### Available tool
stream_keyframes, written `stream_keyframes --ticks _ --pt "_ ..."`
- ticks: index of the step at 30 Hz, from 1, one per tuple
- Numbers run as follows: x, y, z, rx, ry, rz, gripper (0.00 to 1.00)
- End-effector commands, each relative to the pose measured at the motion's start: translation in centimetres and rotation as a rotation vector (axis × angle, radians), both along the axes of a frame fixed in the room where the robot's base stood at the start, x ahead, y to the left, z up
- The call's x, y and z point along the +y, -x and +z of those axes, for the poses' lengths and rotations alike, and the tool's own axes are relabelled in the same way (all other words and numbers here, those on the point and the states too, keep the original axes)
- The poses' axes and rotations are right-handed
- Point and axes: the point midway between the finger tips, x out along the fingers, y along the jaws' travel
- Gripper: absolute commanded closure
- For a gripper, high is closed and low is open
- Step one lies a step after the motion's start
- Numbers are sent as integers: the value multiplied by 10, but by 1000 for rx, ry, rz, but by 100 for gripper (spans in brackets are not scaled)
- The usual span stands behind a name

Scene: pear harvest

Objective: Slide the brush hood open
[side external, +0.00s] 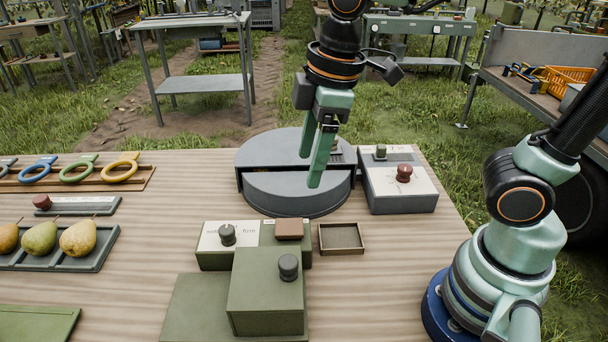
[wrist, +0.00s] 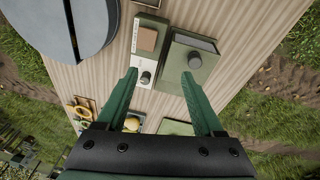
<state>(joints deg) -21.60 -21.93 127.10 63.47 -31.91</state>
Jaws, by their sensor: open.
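The brush hood appears to be the olive-green box (side external: 263,306) with a dark round knob (side external: 288,267) on top, at the front middle of the table. A flat green plate (side external: 196,312) extends to its left. In the wrist view the hood (wrist: 205,72) and its knob (wrist: 194,60) are right of centre. My gripper (side external: 312,168) is open and empty, pointing down above the grey round drum, behind the hood and apart from it.
Directly behind the hood is a low box with a dial (side external: 227,235) and a brown block (side external: 289,229). Right of it is a small tray (side external: 341,250). The grey drum (side external: 295,190) and a switch box (side external: 399,195) stand behind. Pears (side external: 40,238) and ring handles (side external: 78,170) are left.

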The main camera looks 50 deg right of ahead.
Motion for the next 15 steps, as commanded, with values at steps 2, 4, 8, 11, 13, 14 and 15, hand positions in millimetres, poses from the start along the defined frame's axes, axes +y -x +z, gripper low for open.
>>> stream_keyframes --ticks 2,4,8,11,13,14,15 --pt "30 6 -4 59 49 222 31" --pt "50 12 -7 97 82 382 31" --pt "72 21 -10 143 119 575 31" --pt "78 24 -12 156 129 632 31" --pt "78 25 -17 160 131 642 31" --pt "78 25 -20 160 131 642 31" --pt "78 24 -24 159 131 641 31"
